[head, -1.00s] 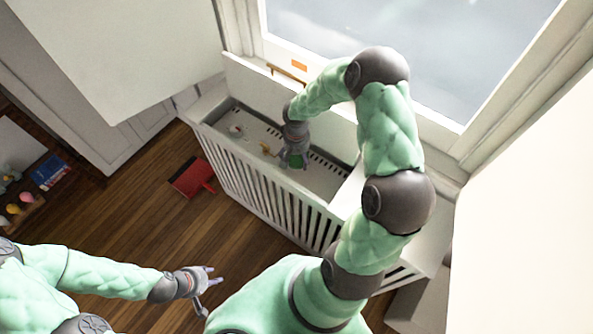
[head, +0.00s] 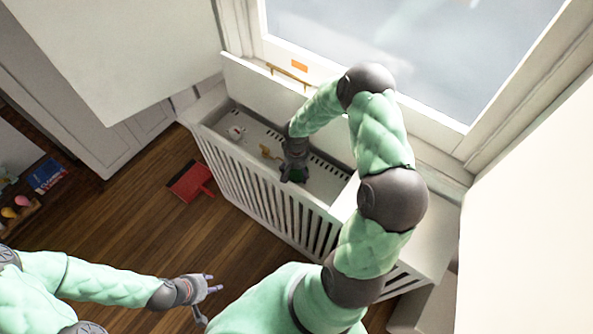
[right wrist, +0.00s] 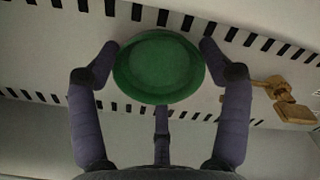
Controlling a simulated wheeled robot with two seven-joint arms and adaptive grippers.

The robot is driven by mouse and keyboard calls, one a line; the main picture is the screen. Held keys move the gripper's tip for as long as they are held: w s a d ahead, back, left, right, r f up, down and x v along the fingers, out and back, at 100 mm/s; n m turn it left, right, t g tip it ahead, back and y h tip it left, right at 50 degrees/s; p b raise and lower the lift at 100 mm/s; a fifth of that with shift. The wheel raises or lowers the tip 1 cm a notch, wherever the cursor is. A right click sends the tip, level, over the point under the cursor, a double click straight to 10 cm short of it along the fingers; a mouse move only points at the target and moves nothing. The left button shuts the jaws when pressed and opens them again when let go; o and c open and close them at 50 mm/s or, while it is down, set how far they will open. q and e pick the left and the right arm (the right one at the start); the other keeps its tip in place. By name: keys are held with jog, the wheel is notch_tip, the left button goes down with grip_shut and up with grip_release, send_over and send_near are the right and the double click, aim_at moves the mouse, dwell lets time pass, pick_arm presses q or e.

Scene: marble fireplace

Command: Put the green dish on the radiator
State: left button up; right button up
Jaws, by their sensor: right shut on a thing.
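The green dish (right wrist: 160,66) is round with a rim and is held between the fingers of my right gripper (right wrist: 160,50). In the head view, my right gripper (head: 293,175) is over the recessed top of the white slatted radiator (head: 272,208), and only a small green part of the dish (head: 298,173) shows there. I cannot tell whether the dish touches the surface below it. My left gripper (head: 209,300) is open and empty, low in front of the radiator above the wooden floor.
A tan wooden object (right wrist: 285,100) lies beside the dish on the radiator top; it also shows in the head view (head: 268,152). A small pale item (head: 236,131) lies further left. A red dustpan (head: 190,182) is on the floor. A window (head: 400,60) is behind.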

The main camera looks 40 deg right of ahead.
aim_at(296, 174)
jog(key=shift+f, duration=0.2)
jog(key=o, duration=1.2)
jog(key=shift+r, duration=0.15)
jog(key=shift+r, duration=0.15)
notch_tip(296, 174, up, 12)
jog(key=p, duration=0.5)
